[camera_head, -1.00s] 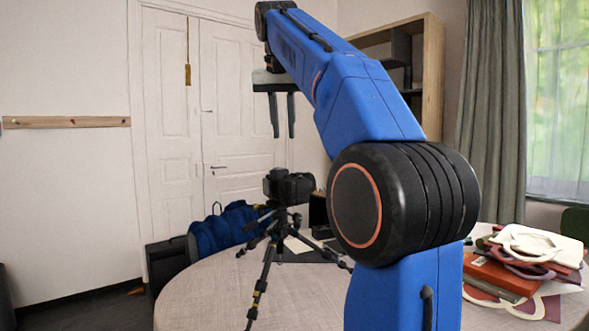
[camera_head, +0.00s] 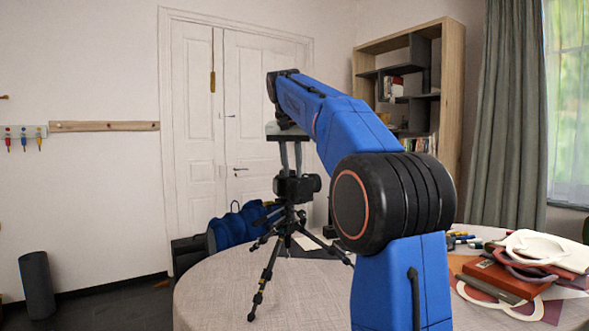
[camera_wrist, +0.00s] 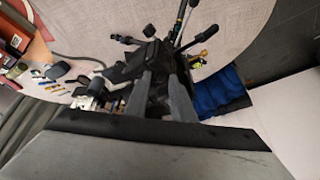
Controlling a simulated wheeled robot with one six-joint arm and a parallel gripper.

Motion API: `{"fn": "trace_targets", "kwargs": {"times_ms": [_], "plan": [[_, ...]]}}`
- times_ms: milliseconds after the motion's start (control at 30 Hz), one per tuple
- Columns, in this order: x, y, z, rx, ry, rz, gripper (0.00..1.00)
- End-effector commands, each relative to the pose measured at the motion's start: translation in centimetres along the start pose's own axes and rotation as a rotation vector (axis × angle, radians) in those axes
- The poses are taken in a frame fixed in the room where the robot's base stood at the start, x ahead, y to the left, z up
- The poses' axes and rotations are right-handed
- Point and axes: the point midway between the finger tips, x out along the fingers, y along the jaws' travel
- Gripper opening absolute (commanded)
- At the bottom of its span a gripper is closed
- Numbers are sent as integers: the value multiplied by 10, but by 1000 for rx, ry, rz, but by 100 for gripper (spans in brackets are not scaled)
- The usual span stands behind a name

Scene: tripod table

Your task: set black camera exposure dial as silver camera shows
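The black camera (camera_head: 292,188) stands on a black tripod (camera_head: 288,225) on the round table (camera_head: 215,290). My gripper (camera_head: 292,173) is just above it, pointing down, with its two fingers apart and nothing seen between them. In the wrist view the fingers (camera_wrist: 162,80) reach over the dark camera body (camera_wrist: 133,66); I cannot tell whether they touch it. The exposure dial cannot be made out. A small silver and black object (camera_wrist: 92,92) lies to the left in the wrist view, perhaps the silver camera; its dial is not readable.
A blue bag (camera_head: 236,226) is behind the table. A pile of books and pouches (camera_head: 525,262) lies on the table's right, with pens (camera_head: 462,239) near it. The tripod legs spread around the camera. The table's front left is clear.

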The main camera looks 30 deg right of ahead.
Motion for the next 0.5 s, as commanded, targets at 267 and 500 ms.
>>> {"fn": "trace_targets", "kwargs": {"times_ms": [267,500], "plan": [[0,0,0,0,0,0,0],[-1,1,0,-8,0,-4,0]]}}
